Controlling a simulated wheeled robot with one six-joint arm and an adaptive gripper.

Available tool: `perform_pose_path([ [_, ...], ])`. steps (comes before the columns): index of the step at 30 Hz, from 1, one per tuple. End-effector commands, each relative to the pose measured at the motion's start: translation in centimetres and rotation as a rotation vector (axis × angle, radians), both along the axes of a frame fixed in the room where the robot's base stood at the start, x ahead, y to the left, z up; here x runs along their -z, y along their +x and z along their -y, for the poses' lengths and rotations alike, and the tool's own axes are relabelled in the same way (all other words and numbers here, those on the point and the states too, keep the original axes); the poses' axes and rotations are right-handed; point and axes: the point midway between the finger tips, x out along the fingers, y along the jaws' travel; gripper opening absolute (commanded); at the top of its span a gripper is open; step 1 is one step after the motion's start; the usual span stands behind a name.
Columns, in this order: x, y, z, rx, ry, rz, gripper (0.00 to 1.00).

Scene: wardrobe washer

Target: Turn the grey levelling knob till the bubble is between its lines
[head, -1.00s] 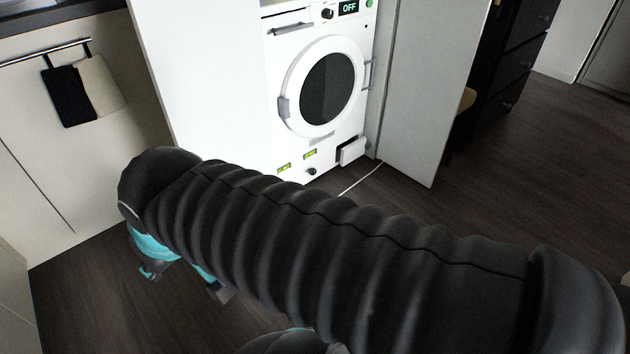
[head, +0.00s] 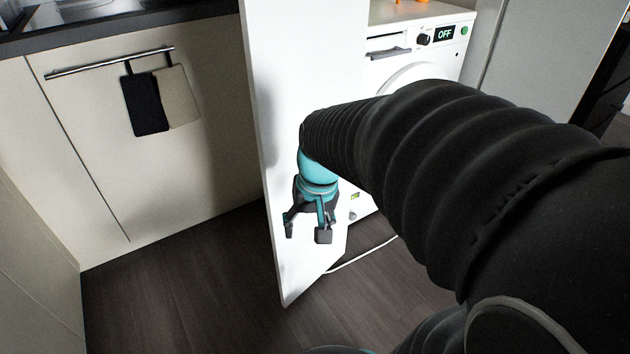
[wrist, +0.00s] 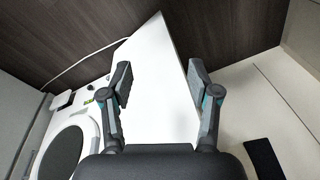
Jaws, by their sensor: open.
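The washer (head: 386,74) stands behind a white door panel (head: 268,90), half hidden by my arm. Low on its front, a small yellow-green bubble vial (head: 355,196) and the small grey knob (head: 352,215) just below it show beside my arm. The bubble's place in the vial is too small to tell. In the wrist view, the washer's round door (wrist: 68,150) and a yellow-green vial (wrist: 88,101) lie at the left. My gripper (head: 306,234) is open, empty and pointing down in front of the white panel, left of the knob; its fingers frame the panel in the wrist view (wrist: 160,80).
A cable (head: 362,255) lies on the dark floor. A beige cabinet with a rail (head: 110,62) and hanging towels (head: 146,104) stands left. Open floor (head: 180,290) lies in front.

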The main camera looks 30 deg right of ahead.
Motion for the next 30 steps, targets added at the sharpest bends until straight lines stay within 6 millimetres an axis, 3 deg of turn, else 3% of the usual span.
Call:
perform_pose_path([
  [1,1.5,0.6,0.9,0.037,0.024,-0.040,0.61],
  [15,13.2,5.8,7.2,0.366,0.330,-0.288,0.61],
  [30,26.7,13.3,13.5,0.751,0.799,-0.335,0.61],
])
